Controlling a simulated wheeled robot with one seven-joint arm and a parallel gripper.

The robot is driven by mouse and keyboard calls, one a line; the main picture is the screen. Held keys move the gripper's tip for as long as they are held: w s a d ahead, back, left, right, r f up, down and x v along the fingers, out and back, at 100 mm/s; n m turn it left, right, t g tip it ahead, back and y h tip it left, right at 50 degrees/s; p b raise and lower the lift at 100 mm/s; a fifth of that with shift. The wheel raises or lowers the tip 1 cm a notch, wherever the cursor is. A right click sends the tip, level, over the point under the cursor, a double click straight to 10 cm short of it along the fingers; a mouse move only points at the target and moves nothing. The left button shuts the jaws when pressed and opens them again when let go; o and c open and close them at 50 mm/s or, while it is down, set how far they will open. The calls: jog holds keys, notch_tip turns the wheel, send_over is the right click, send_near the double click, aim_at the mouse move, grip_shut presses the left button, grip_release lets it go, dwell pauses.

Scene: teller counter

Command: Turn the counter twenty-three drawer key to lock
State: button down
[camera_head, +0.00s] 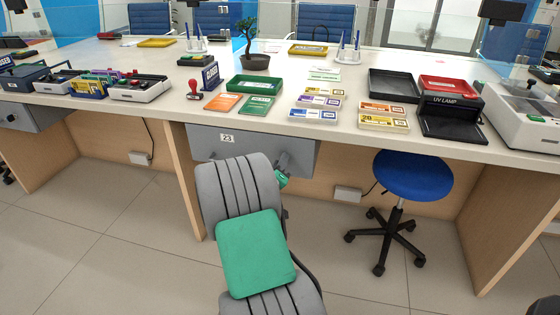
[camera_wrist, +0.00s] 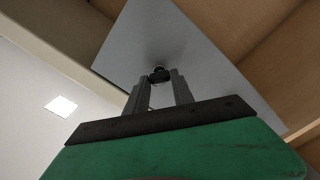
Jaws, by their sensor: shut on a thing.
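The grey drawer (camera_head: 258,150) marked 23 sits under the counter, left of the blue stool. In the wrist view its plain grey face (camera_wrist: 205,55) fills the upper middle. A small dark key (camera_wrist: 158,71) stands out from that face. My gripper (camera_wrist: 158,84) has its two grey fingers close together around the key's near end, shut on it. In the head view my gripper (camera_head: 283,175) is at the right part of the drawer front, mostly hidden by my own grey and green arm. The key's exact turn angle is too small to tell.
The counter top (camera_head: 285,112) above holds trays, note bundles and a bonsai (camera_head: 252,50). A wooden panel (camera_head: 182,170) stands left of the drawer. A blue stool (camera_head: 412,175) stands at the right. A white floor box (camera_head: 347,194) sits between. Open tiled floor lies in front.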

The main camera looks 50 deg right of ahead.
jog(key=shift+f+n+p, duration=0.1)
jog(key=shift+n+p, duration=1.7)
jog(key=shift+n, duration=2)
jog(key=c, duration=1.1)
grip_release()
jog(key=v, duration=0.7)
jog(key=shift+s+a, duration=0.15)
jog(key=shift+a, duration=0.25)
